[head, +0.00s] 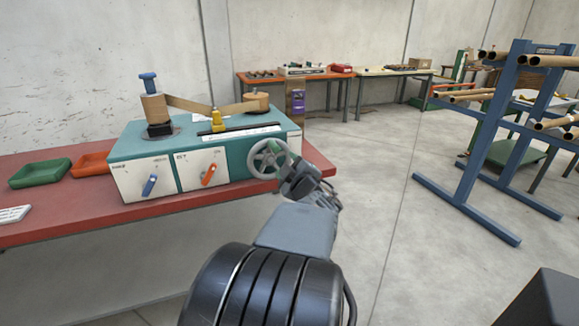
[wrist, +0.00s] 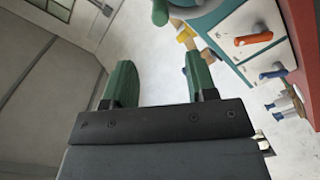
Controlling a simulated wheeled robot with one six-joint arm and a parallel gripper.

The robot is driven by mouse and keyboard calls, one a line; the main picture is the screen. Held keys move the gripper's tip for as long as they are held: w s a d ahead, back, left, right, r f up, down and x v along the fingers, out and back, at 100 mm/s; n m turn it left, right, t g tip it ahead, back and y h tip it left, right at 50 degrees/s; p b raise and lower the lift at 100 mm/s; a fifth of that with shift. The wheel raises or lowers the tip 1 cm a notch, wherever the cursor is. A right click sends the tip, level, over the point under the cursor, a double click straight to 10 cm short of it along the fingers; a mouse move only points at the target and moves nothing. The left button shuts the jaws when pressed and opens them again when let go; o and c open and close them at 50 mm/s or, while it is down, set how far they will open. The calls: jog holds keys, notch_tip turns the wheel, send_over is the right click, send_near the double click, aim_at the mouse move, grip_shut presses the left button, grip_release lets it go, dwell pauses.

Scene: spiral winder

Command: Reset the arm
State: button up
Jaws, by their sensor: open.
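My gripper (wrist: 158,82) shows in the wrist view as two green fingers set wide apart, open with nothing between them. In the head view my gripper (head: 296,176) is at the front right corner of the teal and white winder (head: 148,180), close to its grey handwheel (head: 268,158). I cannot tell from this view whether it touches the wheel. In the wrist view the winder (wrist: 222,38) is at the upper right with its orange lever (wrist: 254,39), and a green knob (wrist: 160,12) is at the top edge, beyond the fingertips.
The winder stands on a red table (head: 60,222) with a green tray (head: 40,173) and an orange tray (head: 92,164). A blue rack (head: 484,130) holding tubes stands at the right. Workbenches line the back wall. The floor (head: 385,215) between table and rack is clear.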

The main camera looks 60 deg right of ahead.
dwell(0.5)
jog(key=w+a+r+m+g+y+p, duration=0.1)
jog(key=w+a+r+m+g+p, duration=0.2)
jog(key=a+p, duration=0.35)
jog(key=w+a+r+m+g+y+p, duration=0.1)
jog(key=w+a+r+y+p, duration=0.15)
jog(key=w+a+p, duration=0.35)
jog(key=s+a+g+y+p, duration=0.3)
jog(key=s+a, duration=0.1)
jog(key=a, duration=0.8)
jog(key=s+a+n+g+y+p, duration=0.1)
jog(key=s+a+g+y+p, duration=0.3)
jog(key=a, duration=0.8)
jog(key=shift+s+r, duration=0.25)
